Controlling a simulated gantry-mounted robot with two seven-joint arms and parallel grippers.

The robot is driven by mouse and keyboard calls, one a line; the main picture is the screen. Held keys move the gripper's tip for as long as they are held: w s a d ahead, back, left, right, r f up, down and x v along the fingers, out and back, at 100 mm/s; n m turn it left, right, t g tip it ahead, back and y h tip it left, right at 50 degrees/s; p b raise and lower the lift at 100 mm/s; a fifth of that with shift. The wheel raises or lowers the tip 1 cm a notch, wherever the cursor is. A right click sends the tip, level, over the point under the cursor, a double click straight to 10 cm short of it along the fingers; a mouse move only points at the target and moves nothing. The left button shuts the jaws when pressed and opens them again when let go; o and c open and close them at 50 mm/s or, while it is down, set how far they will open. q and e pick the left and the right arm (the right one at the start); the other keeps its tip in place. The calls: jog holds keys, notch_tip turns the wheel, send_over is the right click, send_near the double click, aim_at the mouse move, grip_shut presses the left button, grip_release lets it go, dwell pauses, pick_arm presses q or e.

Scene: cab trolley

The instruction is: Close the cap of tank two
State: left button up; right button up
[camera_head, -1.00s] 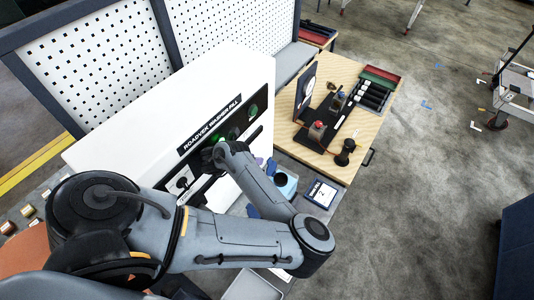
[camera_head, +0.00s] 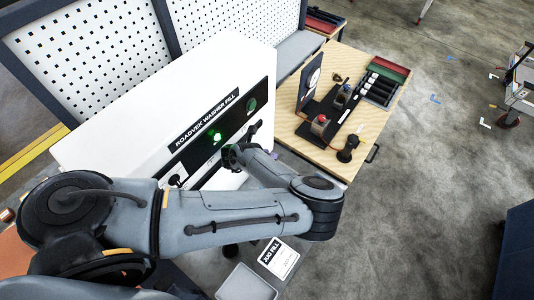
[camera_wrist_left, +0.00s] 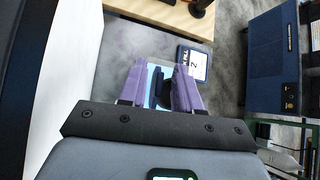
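The white washer-fill cabinet (camera_head: 120,130) has a black front panel headed "ROADVEK WASHER FILL". A green light (camera_head: 215,136) glows on the panel, and a dimmer green round (camera_head: 252,105) sits farther right. Dark fittings (camera_head: 254,128) lie below them; I cannot tell which is the cap of tank two. My left gripper (camera_head: 234,158) is at the panel's lower front, mostly hidden by its own wrist. In the left wrist view its two purple fingers (camera_wrist_left: 158,88) stand apart, with a light-blue and dark-blue thing (camera_wrist_left: 157,82) showing between them, apparently beyond. My right gripper is not in view.
A wooden bench (camera_head: 310,148) with a black fixture and coloured trays stands right of the cabinet. A "JUG FILL" card (camera_head: 278,258) and a grey tray (camera_head: 246,284) lie at front. A card marked 2 (camera_wrist_left: 194,64) shows in the wrist view.

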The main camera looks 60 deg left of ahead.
pick_arm(q)
grip_shut()
dwell(1.5)
